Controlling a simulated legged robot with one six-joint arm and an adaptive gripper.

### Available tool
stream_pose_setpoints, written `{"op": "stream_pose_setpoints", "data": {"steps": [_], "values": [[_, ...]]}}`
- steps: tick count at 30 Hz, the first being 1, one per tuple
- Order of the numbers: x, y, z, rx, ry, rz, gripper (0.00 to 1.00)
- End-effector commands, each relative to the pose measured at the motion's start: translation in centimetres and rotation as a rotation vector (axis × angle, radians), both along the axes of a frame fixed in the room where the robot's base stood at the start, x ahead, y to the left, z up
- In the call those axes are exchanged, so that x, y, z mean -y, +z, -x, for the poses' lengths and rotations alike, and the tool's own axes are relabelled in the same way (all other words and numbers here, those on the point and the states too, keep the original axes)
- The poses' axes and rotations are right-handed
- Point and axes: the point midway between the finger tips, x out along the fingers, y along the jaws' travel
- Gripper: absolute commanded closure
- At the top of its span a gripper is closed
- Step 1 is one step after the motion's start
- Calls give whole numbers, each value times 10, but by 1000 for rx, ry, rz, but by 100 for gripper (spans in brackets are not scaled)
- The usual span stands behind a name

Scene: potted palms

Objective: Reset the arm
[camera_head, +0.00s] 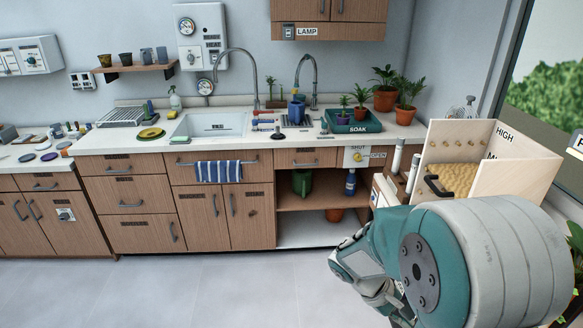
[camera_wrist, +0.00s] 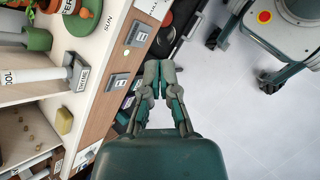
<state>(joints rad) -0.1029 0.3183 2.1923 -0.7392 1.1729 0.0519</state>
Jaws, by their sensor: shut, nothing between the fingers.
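My arm fills the lower right of the head view, a thick teal and pale grey limb folded close to the camera. My gripper (camera_wrist: 160,92) shows in the middle of the wrist view, with its fingertips together and nothing between them. In the head view the fingers are hidden or too unclear to tell. In the wrist view the gripper is beside a wooden bench front (camera_wrist: 118,62), over dark items that I cannot make out.
A wooden box (camera_head: 487,170) marked HIGH stands right, close to my arm. A counter (camera_head: 262,142) with a sink (camera_head: 212,125), a SOAK tray (camera_head: 350,126) and potted plants runs along the wall. The floor (camera_head: 180,285) at left is clear. A wheeled base (camera_wrist: 290,40) shows in the wrist view.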

Motion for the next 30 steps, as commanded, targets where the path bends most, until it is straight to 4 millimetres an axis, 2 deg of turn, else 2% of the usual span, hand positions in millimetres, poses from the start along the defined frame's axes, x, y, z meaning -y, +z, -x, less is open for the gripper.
{"op": "stream_pose_setpoints", "data": {"steps": [1,3,15,24,30], "values": [[-3,13,5,49,-26,-33,100],[-7,27,12,109,-63,-81,100],[-40,97,55,471,-230,-371,100],[-66,142,89,753,-317,-599,100],[-80,162,106,898,-347,-720,100]]}}
